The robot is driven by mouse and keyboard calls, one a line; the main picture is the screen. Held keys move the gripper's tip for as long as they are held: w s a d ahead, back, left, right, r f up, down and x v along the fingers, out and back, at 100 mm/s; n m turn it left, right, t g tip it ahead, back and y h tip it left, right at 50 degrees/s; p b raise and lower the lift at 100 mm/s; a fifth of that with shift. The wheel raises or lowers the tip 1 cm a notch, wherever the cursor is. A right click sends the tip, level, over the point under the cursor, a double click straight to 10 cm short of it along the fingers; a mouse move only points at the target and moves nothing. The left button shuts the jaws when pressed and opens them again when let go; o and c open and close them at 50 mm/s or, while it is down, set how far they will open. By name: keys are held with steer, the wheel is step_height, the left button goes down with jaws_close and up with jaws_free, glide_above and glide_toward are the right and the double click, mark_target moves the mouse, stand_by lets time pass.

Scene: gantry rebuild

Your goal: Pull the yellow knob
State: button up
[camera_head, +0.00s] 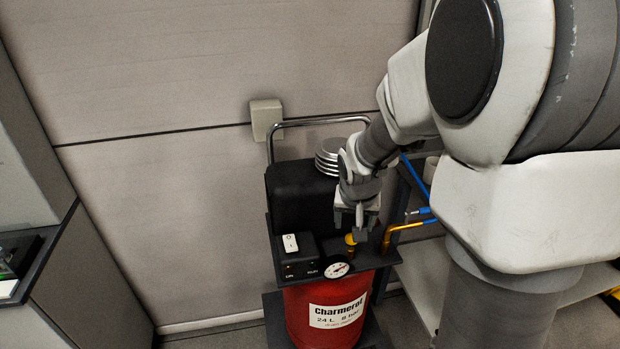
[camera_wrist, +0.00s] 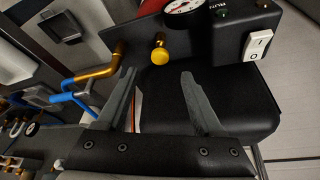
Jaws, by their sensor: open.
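The yellow knob (camera_wrist: 159,53) sticks out of the black panel of a red compressor (camera_head: 325,312). In the wrist view it lies ahead of my gripper (camera_wrist: 157,72), a little beyond the fingertips and between their lines. The two grey fingers are apart with nothing between them. In the head view the knob (camera_head: 350,241) is just left of and below my gripper (camera_head: 360,232), which partly hides the area around it. I cannot tell from this view whether a finger touches the knob.
A round gauge (camera_head: 337,270) and a white rocker switch (camera_head: 290,242) sit beside the knob. A brass pipe (camera_head: 402,229) with a blue hose is close on the right. A metal handle (camera_head: 318,121) rises behind. Clear floor is hardly visible.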

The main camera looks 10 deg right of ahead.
mark_target(351, 243)
steer(key=x, duration=0.7)
steer(key=shift+w+f, duration=0.1)
steer(key=shift+f, duration=0.1)
steer(key=shift+c, duration=0.2)
jaws_close()
stand_by(1.0)
